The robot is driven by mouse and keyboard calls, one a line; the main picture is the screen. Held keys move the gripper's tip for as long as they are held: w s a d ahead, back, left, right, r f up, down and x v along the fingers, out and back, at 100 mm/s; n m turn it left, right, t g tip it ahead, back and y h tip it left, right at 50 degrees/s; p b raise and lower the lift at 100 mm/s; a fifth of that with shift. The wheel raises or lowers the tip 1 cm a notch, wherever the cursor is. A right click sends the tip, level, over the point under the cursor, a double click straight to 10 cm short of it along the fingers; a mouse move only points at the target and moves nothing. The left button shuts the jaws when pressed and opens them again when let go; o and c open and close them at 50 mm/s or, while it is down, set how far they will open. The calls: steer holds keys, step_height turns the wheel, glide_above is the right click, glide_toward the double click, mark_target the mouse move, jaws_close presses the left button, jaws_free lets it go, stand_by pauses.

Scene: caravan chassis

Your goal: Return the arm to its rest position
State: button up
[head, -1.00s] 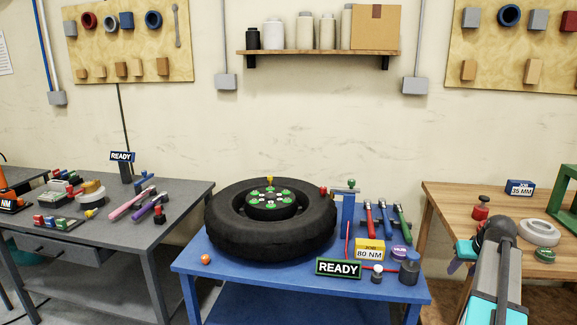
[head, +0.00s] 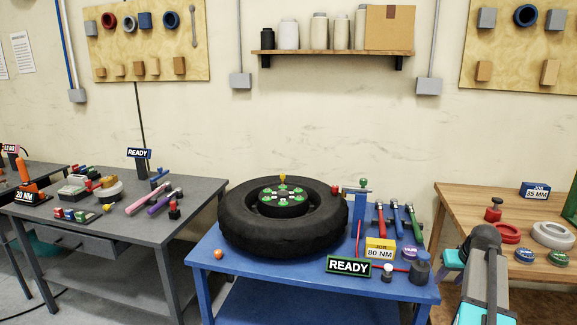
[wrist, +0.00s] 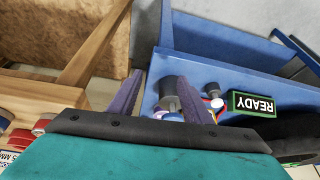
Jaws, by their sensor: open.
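My arm (head: 484,275) shows at the lower right of the head view, between the blue table and the wooden table. My gripper (wrist: 165,100) shows in the wrist view, with two purple fingers spread apart and nothing between them held. Beyond the fingers are the blue table's edge and a dark cylinder (wrist: 170,93) standing on it. In the head view the fingertips are mostly hidden behind my arm.
The blue table (head: 240,278) bears a tire (head: 245,228), a READY sign (head: 349,266), an 80 NM job box (head: 380,248) and several tools. A grey bench (head: 195,205) stands left.

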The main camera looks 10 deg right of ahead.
steer(key=s+a+f+n+g+y, duration=0.2)
steer(key=a+f+g, duration=0.1)
steer(key=a+f, duration=1.3)
steer(key=s+a+f+n+g+y, duration=0.1)
steer(key=s+a+f+n+g, duration=0.1)
steer(key=a+f, duration=1.35)
steer(key=s+a+f+n+g, duration=0.1)
steer(key=s+a+f+g, duration=0.1)
steer(key=s+a+f, duration=0.4)
steer(key=s+a+f+g, duration=0.1)
steer(key=s+a+f, duration=0.2)
steer(key=s+a, duration=0.5)
steer(key=s+f+g+h, duration=0.1)
steer(key=s+f, duration=0.1)
steer(key=s, duration=0.5)
steer(key=s+a+f+m+g+h, duration=0.1)
steer(key=s+f, duration=0.1)
steer(key=s, duration=0.6)
steer(key=shift+s+m, duration=0.15)
steer(key=shift+m, duration=0.15)
